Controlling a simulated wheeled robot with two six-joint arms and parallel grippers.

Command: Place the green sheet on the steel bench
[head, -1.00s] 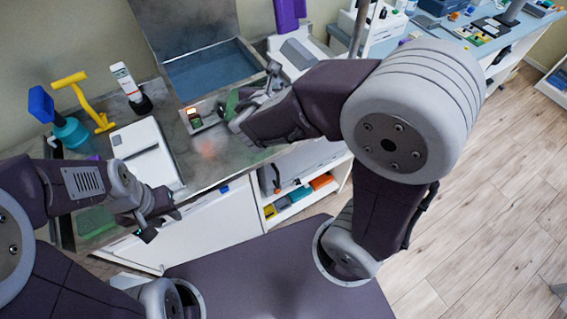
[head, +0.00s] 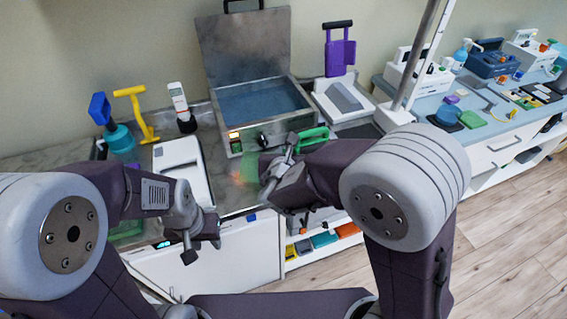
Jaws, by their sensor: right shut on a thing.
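The green sheet (head: 249,166) shows as a pale green patch at the fingertips of my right gripper (head: 276,157), which is shut on it. The sheet is partly hidden by the gripper, and its full outline is unclear. It appears just in front of the water bath, over the grey steel bench (head: 231,200); I cannot tell whether it touches the top. My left gripper (head: 199,244) is at the bench's front edge, with nothing visible in it. Its fingers look apart.
The water bath (head: 205,110) with raised lid stands behind. A bright green handle-like thing (head: 313,137) lies right of my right gripper. A white device (head: 181,160), yellow tool (head: 137,113) and blue-topped bottle (head: 121,140) stand left. A reddish glow shows on the bench.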

